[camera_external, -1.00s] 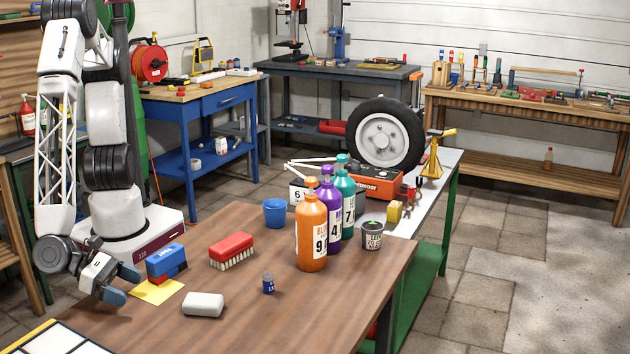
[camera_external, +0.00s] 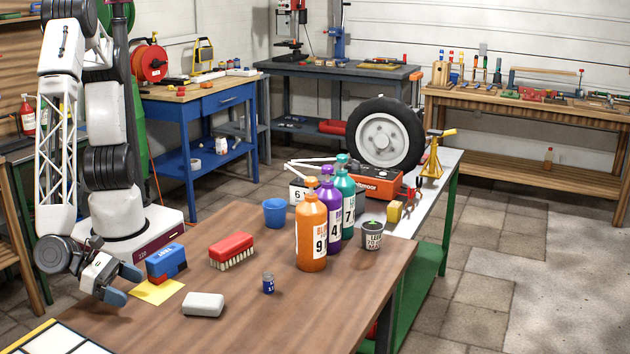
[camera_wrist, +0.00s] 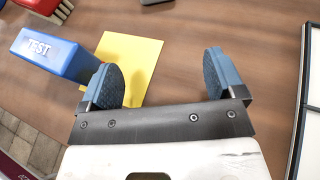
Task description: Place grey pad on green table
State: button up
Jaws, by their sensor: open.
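A pale grey rounded pad (camera_external: 203,304) lies flat on the brown wooden tabletop, right of my gripper. In the wrist view, a grey edge that looks like the pad (camera_wrist: 153,2) shows at the top, mostly cut off. My gripper (camera_external: 122,284) is open and empty, low near the table's left side, apart from the pad. Its two blue fingers (camera_wrist: 162,76) are spread in the wrist view. A table with green legs (camera_external: 449,222) and a pale top stands behind the wooden table, with a green lower shelf.
A blue TEST block (camera_external: 166,262) stands by a yellow sheet (camera_external: 158,291), close to my gripper. A red brush (camera_external: 231,248), small blue jar (camera_external: 268,284), blue cup (camera_external: 275,212) and bottles (camera_external: 312,235) stand farther right. The pale top holds a wheel (camera_external: 384,138) and red machine.

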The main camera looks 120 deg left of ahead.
send_near(191, 298)
jog(key=shift+w+a+f, duration=0.15)
jog(key=shift+w+f, duration=0.45)
jog(key=shift+w, duration=0.2)
jog(key=shift+w, duration=0.1)
jog(key=shift+x, duration=1.25)
jog(key=shift+w+a, duration=0.1)
jog(key=shift+x, duration=2.5)
jog(key=c, duration=1.1)
jog(key=shift+r, duration=0.1)
jog(key=shift+r, duration=0.1)
